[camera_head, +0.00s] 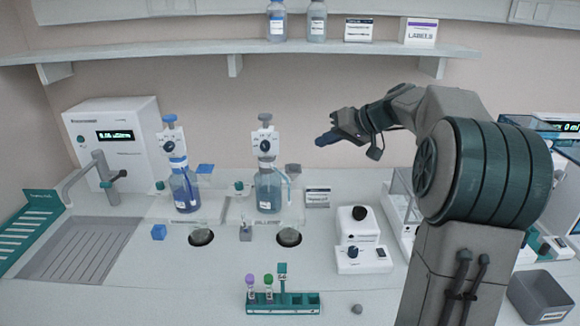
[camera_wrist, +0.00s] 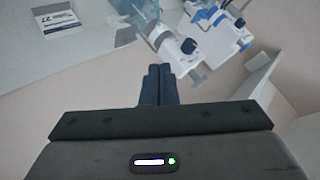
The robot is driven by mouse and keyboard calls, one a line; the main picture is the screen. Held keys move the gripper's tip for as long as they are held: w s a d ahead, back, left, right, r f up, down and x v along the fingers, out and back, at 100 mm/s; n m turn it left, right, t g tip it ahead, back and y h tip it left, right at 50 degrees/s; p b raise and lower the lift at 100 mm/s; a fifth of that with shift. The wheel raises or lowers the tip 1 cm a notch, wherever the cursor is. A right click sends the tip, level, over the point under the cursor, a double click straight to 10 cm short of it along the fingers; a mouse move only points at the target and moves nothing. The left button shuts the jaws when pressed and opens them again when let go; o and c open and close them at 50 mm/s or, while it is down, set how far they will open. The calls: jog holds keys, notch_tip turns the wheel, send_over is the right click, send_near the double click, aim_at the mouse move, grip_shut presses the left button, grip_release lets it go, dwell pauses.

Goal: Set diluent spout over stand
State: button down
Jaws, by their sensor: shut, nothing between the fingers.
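Two bottle-top dispensers stand side by side at the back of the bench. The left dispenser (camera_head: 183,187) has a darker blue bottle; the right dispenser (camera_head: 268,187) has a paler one. Their small labels are too blurred to read surely, so I cannot tell which is the diluent. The spouts are thin and hard to make out. A dark round stand (camera_head: 288,237) lies in front of the right dispenser and another (camera_head: 201,237) in front of the left. My gripper (camera_head: 326,139) is shut and empty, up in the air right of the dispensers. Its fingers (camera_wrist: 158,86) are together in the wrist view.
A teal tube rack (camera_head: 283,303) with capped tubes is at the front. A white mixer-like device (camera_head: 362,254) stands right of the stands. A shelf (camera_head: 150,50) runs above.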

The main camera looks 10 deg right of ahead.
jog(key=p, duration=0.3)
send_near(277, 169)
jog(key=x, duration=0.4)
jog(key=shift+w, duration=0.1)
jog(key=shift+a+f, duration=0.25)
jog(key=shift+f, duration=0.25)
jog(key=shift+f, duration=0.1)
